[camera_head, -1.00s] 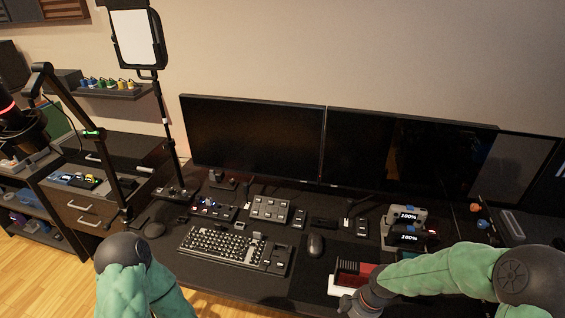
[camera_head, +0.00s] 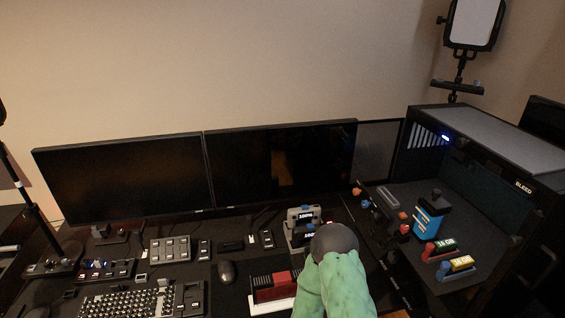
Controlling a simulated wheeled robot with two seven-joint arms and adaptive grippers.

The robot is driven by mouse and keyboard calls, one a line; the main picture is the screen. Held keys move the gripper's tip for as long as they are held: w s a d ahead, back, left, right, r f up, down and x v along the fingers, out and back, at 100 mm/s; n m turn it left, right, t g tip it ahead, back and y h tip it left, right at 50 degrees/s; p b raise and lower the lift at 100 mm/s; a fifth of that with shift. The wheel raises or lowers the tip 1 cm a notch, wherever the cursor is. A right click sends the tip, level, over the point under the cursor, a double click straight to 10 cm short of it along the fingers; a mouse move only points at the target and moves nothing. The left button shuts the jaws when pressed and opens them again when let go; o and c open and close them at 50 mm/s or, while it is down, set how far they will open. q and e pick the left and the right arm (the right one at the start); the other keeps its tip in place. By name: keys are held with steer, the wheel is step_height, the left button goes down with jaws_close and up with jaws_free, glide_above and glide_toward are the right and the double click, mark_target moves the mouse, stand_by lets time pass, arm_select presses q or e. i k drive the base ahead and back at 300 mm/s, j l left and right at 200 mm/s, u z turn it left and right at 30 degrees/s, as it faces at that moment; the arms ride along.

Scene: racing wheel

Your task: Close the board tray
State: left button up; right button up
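I cannot tell for sure which thing is the board tray. A low dark red and black slotted box (camera_head: 274,286) with a white front edge (camera_head: 272,305) lies on the desk near the bottom middle, partly hidden by my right arm. At the right, a dark open-fronted case (camera_head: 500,150) has a dark shelf (camera_head: 405,255) bearing small red, blue, green and yellow pieces. My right arm shows as a green sleeve with a dark round joint, beside the slotted box. Its gripper does not show. My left arm and gripper are out of view.
Two dark monitors (camera_head: 125,175) stand along the back. Grey devices with lit displays (camera_head: 302,220) stand behind my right arm. A blue can (camera_head: 430,220) stands in the case.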

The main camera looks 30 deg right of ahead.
mark_target(387, 200)
steer(key=z, duration=1.7)
